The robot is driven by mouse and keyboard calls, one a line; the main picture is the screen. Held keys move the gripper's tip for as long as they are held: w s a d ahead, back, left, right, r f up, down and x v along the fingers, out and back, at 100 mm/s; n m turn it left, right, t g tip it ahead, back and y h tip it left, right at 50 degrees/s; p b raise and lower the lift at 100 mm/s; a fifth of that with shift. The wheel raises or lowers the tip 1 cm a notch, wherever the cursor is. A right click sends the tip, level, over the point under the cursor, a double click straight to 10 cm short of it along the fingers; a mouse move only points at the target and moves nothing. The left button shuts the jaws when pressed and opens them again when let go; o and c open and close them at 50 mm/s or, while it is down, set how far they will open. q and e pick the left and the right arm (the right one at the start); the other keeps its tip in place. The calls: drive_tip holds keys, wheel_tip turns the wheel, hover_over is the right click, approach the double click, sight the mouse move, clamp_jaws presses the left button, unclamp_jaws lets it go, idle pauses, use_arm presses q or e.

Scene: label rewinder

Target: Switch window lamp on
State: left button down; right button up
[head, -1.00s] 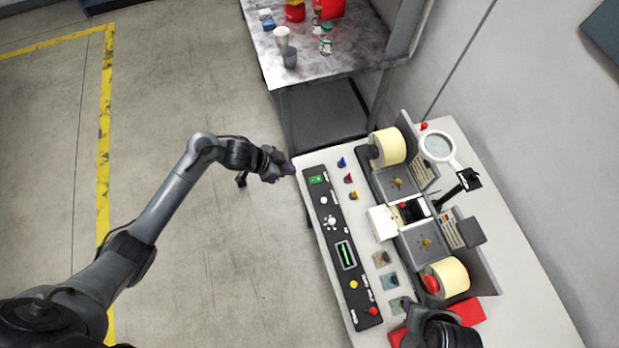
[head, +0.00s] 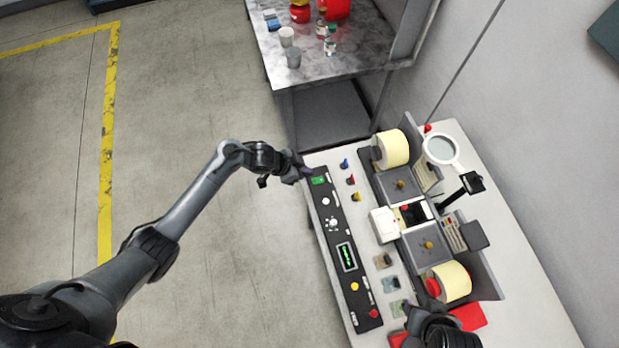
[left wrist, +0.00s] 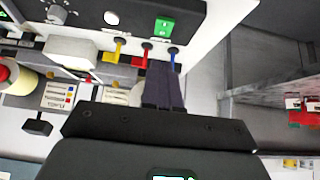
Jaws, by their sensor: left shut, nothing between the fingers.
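The black control panel (head: 345,254) runs along the left edge of the white table. A green switch (head: 319,181) sits at its far end and also shows in the left wrist view (left wrist: 165,27). I cannot read which control is marked for the window lamp. A white window unit (head: 384,225) stands between the two label rolls. My left gripper (head: 303,173) is shut and empty, just beside the panel's far end, close to the green switch. In the left wrist view its dark fingers (left wrist: 162,82) point toward the panel. My right gripper (head: 428,304) is near the lower roll, its fingertips unclear.
Blue, red and yellow-knobbed levers (head: 350,180) stand right of the panel. A magnifier (head: 441,150) stands at the back right. A metal bench (head: 330,62) with cups and bottles is beyond the table. Open floor (head: 190,120) lies to the left.

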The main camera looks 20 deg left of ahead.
use_arm(q)
hover_over(317, 181)
drive_tip(key=s+a, duration=0.2)
drive_tip(key=f, duration=0.4)
drive_tip(key=shift+w+f, duration=0.25)
drive_tip(key=shift+f, duration=1)
drive_tip(key=shift+s, duration=0.1)
use_arm(e)
drive_tip(key=shift+d, duration=0.1)
drive_tip(key=shift+f, duration=0.15)
